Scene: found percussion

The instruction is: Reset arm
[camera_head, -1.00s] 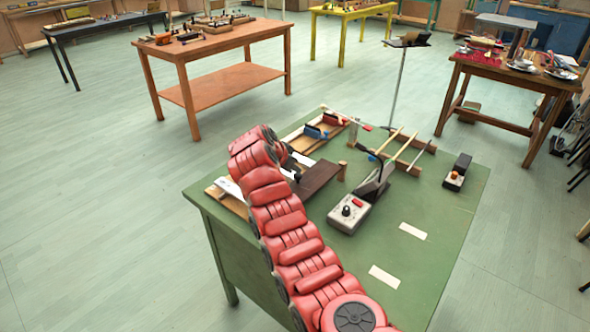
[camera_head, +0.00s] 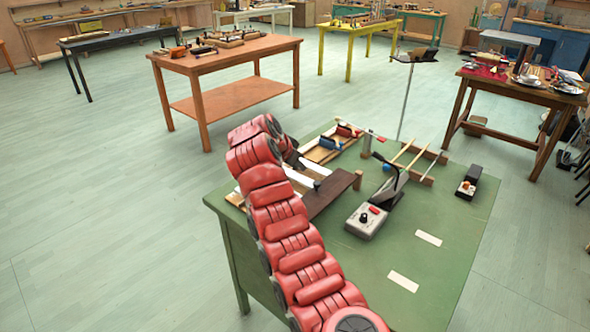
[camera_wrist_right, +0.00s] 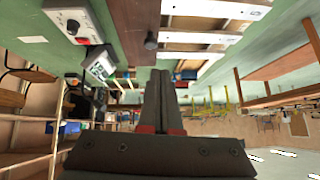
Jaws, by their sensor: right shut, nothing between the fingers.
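My right arm, red and jointed, reaches up from the bottom of the head view over the left side of a green table (camera_head: 455,225). My right gripper (camera_head: 297,161) is a small dark shape at its far end, partly hidden by the arm. In the right wrist view the dark fingers of the right gripper (camera_wrist_right: 163,78) lie together, shut and empty. Beyond them are a brown board (camera_wrist_right: 130,25) and pale strips on wood. The brown board also shows in the head view (camera_head: 328,192), just right of the arm. My left gripper is not in view.
On the green table are a grey box with knobs (camera_head: 366,221), a small black device (camera_head: 468,182), wooden sticks (camera_head: 410,152) and a tray with a blue piece (camera_head: 322,150). Two white patches mark the bare front. An orange table (camera_head: 225,52) stands behind, with open floor to the left.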

